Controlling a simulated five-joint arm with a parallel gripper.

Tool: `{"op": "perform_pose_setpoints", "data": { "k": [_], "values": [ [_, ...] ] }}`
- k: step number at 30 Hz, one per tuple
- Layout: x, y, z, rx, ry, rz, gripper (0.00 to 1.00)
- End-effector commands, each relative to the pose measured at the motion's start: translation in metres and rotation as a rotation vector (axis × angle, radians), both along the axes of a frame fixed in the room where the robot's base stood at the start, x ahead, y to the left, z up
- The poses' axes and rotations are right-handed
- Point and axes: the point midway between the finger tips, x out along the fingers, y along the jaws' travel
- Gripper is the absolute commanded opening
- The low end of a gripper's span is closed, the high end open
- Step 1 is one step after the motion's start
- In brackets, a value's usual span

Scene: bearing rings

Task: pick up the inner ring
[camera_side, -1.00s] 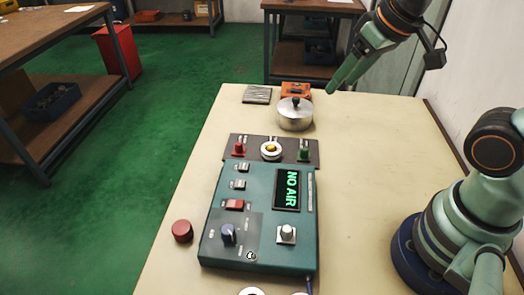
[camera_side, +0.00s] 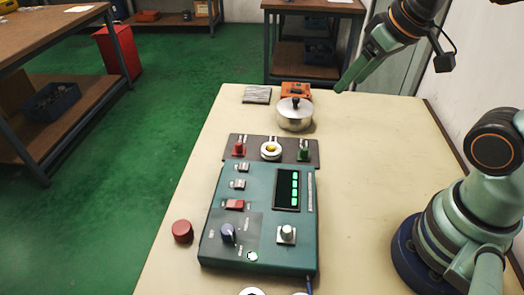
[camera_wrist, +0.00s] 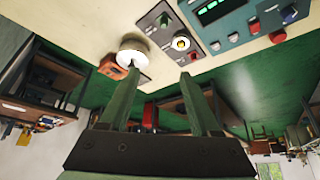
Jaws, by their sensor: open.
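I cannot single out the inner ring for certain. A pale ring with a yellow centre (camera_side: 271,149) sits on the dark strip behind the teal control box; it also shows in the wrist view (camera_wrist: 181,43). Part of another pale ring (camera_side: 253,292) is cut off at the bottom edge of the side view. My gripper (camera_side: 340,88) is raised at the back right of the table, right of the lidded metal pot and apart from everything. In the wrist view my gripper (camera_wrist: 158,76) has its fingers spread with nothing between them.
The teal control box (camera_side: 262,205) has a display, knobs and switches. The lidded metal pot (camera_side: 294,116), an orange box (camera_side: 297,90) and a grey ribbed block (camera_side: 257,94) stand at the back. A red button (camera_side: 182,231) is at left. The table's right part (camera_side: 370,170) is clear.

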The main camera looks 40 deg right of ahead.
Motion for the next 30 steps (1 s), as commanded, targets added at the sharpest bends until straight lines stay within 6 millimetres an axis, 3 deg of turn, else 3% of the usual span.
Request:
{"op": "perform_pose_setpoints", "data": {
  "k": [3, 6, 17, 23, 30],
  "values": [
    [0.0, 0.0, 0.0, 0.0, 0.0, 0.0, 0.64],
    [0.0, 0.0, 0.0, 0.0, 0.0, 0.0, 1.0],
    [0.007, 0.002, 0.001, -0.024, 0.024, 0.053, 1.0],
    [0.037, 0.012, -0.002, -0.115, 0.12, 0.283, 1.0],
    [0.083, 0.029, -0.023, -0.222, 0.24, 0.633, 1.0]
  ]
}}
